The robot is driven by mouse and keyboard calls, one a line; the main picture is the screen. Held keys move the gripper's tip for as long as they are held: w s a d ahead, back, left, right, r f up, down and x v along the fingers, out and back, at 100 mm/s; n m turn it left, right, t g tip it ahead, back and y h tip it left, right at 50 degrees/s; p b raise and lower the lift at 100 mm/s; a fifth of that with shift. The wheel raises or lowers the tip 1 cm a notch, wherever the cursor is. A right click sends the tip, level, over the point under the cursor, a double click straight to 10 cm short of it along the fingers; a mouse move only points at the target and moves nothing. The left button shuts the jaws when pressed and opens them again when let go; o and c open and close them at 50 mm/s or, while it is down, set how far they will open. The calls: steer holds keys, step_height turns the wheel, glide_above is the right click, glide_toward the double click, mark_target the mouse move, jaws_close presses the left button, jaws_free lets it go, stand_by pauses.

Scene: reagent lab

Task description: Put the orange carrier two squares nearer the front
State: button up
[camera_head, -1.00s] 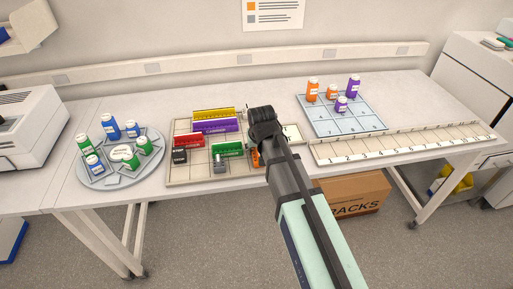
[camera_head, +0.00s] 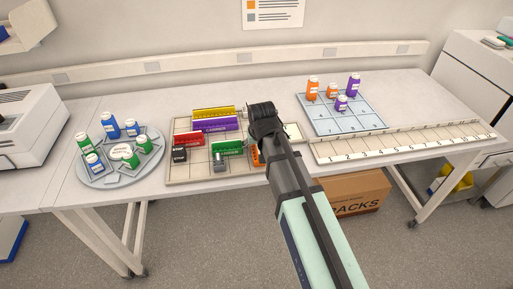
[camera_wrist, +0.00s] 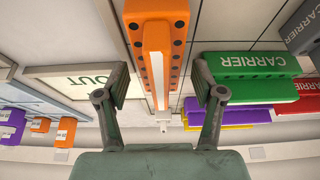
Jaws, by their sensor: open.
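The orange carrier (camera_wrist: 160,60) fills the upper middle of the wrist view, a long block with dark holes along its sides and a pale strip along its middle. In the head view only a sliver of the orange carrier (camera_head: 256,154) shows beside my arm. My gripper (camera_wrist: 160,85) is open, with one finger on each side of the carrier in the picture; I see gaps and no contact. In the head view my gripper (camera_head: 264,122) is over the right part of the gridded board (camera_head: 178,126), and my arm hides the squares below it.
A green carrier (camera_head: 228,148), a red carrier (camera_head: 188,140), a purple carrier (camera_head: 215,125) and a yellow carrier (camera_head: 214,112) stand on the board. A black block (camera_head: 180,155) and a grey block (camera_head: 219,163) are near its front. A blue-grey bottle mat (camera_head: 350,124) lies to the right.

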steer(key=b+v, duration=0.1)
steer(key=v, duration=1)
steer(key=shift+s+b, duration=0.15)
steer(key=shift+b, duration=0.2)
steer(key=shift+f, duration=0.1)
